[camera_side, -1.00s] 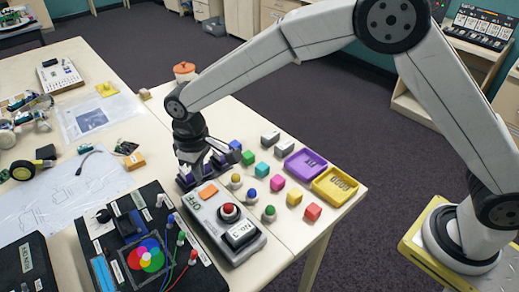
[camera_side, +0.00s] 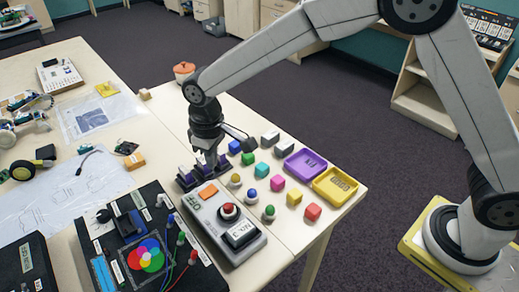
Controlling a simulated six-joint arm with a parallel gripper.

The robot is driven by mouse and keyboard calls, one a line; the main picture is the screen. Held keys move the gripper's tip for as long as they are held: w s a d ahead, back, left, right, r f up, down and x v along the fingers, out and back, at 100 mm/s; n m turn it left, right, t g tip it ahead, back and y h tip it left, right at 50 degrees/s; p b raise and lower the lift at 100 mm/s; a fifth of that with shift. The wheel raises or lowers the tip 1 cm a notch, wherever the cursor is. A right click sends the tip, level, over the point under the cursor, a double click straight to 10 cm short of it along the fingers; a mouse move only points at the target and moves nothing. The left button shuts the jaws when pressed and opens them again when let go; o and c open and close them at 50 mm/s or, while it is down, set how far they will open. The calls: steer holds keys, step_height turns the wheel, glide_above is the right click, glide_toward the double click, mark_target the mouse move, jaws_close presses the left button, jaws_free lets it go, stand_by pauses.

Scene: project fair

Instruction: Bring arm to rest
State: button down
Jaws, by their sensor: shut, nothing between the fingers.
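My gripper (camera_side: 209,165) hangs pointing down from the end of my arm, over the left part of the table. It is shut and empty. Just in front of the rack is a grey box (camera_side: 246,256) with a red button (camera_side: 228,211), an orange patch and a small labelled panel (camera_side: 241,234).
A black panel with coloured discs (camera_side: 146,255) lies front left. Open air is above the table.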

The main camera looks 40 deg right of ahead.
steer(key=s+d+m+t, duration=0.1)
steer(key=s+d+m, duration=0.1)
steer(key=s+d, duration=0.6)
steer(key=s+d+m+t, duration=0.1)
steer(key=s+d+m, duration=0.2)
steer(key=s+d, duration=0.6)
steer(key=d, duration=0.5)
steer(key=shift+s+d+f, duration=0.15)
steer(key=shift+s+f, duration=0.05)
